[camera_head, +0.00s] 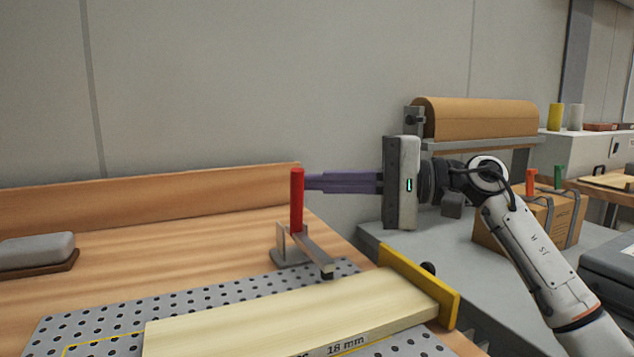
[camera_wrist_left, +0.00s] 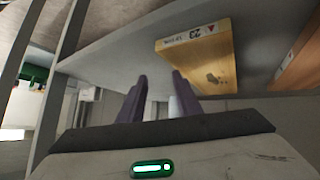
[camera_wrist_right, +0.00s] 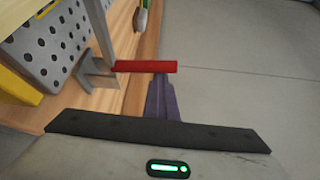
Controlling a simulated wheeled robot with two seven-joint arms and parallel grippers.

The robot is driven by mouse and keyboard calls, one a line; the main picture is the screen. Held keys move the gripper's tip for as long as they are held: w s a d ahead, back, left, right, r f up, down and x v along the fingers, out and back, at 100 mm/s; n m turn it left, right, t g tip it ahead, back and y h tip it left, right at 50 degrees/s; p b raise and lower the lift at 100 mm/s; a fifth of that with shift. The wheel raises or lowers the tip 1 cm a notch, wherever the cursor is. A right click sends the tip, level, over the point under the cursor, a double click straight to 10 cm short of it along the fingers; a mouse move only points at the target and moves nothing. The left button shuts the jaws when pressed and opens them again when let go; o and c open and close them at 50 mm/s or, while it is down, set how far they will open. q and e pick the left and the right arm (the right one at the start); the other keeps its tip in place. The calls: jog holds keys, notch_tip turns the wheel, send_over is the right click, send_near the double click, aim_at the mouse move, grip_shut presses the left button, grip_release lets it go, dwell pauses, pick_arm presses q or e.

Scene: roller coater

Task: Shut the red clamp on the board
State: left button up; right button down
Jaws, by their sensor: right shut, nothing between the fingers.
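The clamp's red handle (camera_head: 297,200) stands upright on its grey metal base (camera_head: 290,249) at the board's far side. Its metal bar (camera_head: 313,252) slopes down to a black tip beside or over the far edge of the pale board (camera_head: 280,318); I cannot tell whether it touches. My right gripper (camera_head: 308,181) is shut and empty, its fingertips at the handle's right side near the top. In the right wrist view the fingertips (camera_wrist_right: 161,78) meet the red handle (camera_wrist_right: 146,67). My left gripper (camera_wrist_left: 162,82) is open and empty, away from the clamp; the head view does not show it.
The board lies on a perforated grey plate (camera_head: 225,302) against a yellow stop (camera_head: 420,284). A grey block (camera_head: 37,249) rests on the wooden bench at left. A brown roll (camera_head: 480,117) stands behind my right arm. A wooden block (camera_wrist_left: 200,62) shows in the left wrist view.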

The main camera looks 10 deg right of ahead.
jog(key=shift+s+a+f, duration=0.1)
jog(key=shift+s, duration=0.2)
pick_arm(q)
jog(key=shift+r, duration=0.1)
pick_arm(e)
jog(key=v, duration=0.7)
jog(key=shift+w+d, duration=0.2)
jog(key=shift+d, duration=0.1)
